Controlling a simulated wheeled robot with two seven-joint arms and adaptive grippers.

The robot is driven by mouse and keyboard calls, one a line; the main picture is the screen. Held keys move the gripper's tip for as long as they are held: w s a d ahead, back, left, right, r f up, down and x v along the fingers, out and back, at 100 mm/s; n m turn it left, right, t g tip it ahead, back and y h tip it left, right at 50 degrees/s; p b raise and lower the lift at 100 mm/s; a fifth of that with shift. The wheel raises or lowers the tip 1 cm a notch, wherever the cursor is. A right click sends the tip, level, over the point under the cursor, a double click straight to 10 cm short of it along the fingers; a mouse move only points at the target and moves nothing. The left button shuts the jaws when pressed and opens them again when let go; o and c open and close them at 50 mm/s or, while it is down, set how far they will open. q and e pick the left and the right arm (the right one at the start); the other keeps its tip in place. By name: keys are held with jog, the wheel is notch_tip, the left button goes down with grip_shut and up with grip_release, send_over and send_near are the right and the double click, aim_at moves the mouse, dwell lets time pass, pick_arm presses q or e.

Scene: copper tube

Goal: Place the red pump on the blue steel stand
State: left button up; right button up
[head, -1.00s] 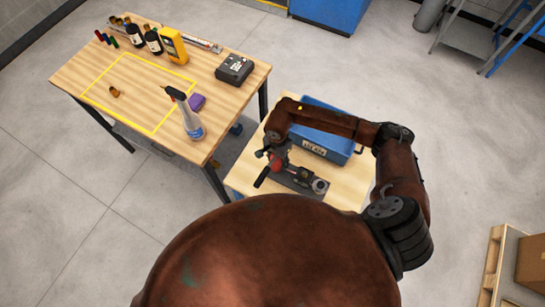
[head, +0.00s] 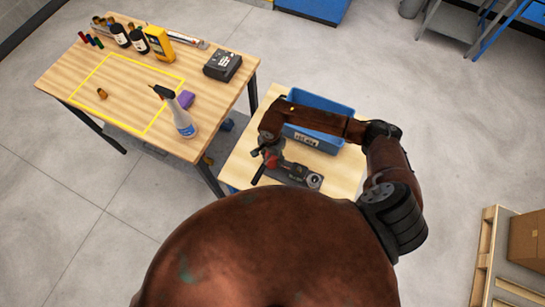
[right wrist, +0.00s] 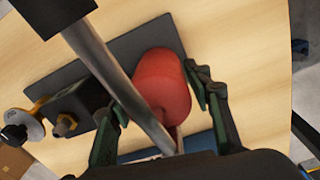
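The red pump (head: 269,160) is on the small wooden table, by a dark base plate with grey metal parts. In the right wrist view, its rounded red body (right wrist: 162,82) lies between the fingers of my right gripper (right wrist: 158,98). The fingers stand apart on either side, with a gap visible on the left; contact on the right is unclear. A grey metal bar crosses in front of the red body. In the head view my right gripper is mostly hidden under my wrist. My left gripper is out of view. I cannot identify the blue steel stand for certain; a blue-framed rack (head: 490,38) stands at the upper right.
A blue bin (head: 330,106) sits behind my right forearm on the small table. The long bench (head: 62,78) holds a spray bottle (head: 181,118), a purple block, dark bottles and a yellow meter. A pallet with a cardboard box (head: 528,240) is at the right. Floor between is clear.

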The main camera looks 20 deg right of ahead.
jog(key=shift+o, duration=1.4)
jog(key=shift+r, duration=0.2)
notch_tip(320, 180, up, 12)
jog(key=shift+f+b, duration=0.1)
jog(key=shift+b, duration=0.3)
